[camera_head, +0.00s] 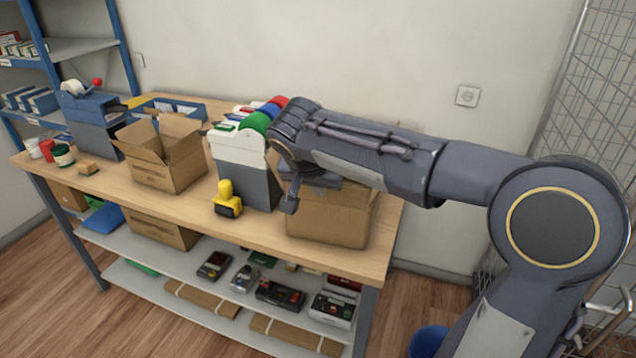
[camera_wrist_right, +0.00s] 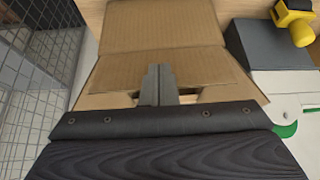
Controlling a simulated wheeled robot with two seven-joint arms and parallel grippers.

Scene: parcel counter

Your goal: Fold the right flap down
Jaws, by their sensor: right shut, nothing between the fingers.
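The cardboard box (camera_head: 325,222) stands at the right end of the counter in the head view, its top mostly hidden by my right arm. In the right wrist view, one broad cardboard panel (camera_wrist_right: 160,25) meets a second panel (camera_wrist_right: 205,68) along a crease. Part of the opening shows under the second panel's lower edge. I cannot tell for sure which panel is the right flap. My right gripper (camera_head: 290,205) is shut and empty at the box top; its fingers (camera_wrist_right: 157,82) overlap the second panel in the wrist view. Contact is unclear. My left gripper is out of view.
A grey-and-white unit (camera_head: 240,165) with coloured discs stands just left of the box. A yellow tool (camera_head: 227,200) lies in front of it. An open carton (camera_head: 165,160) stands further left. A wire mesh (camera_head: 600,90) rises at the right.

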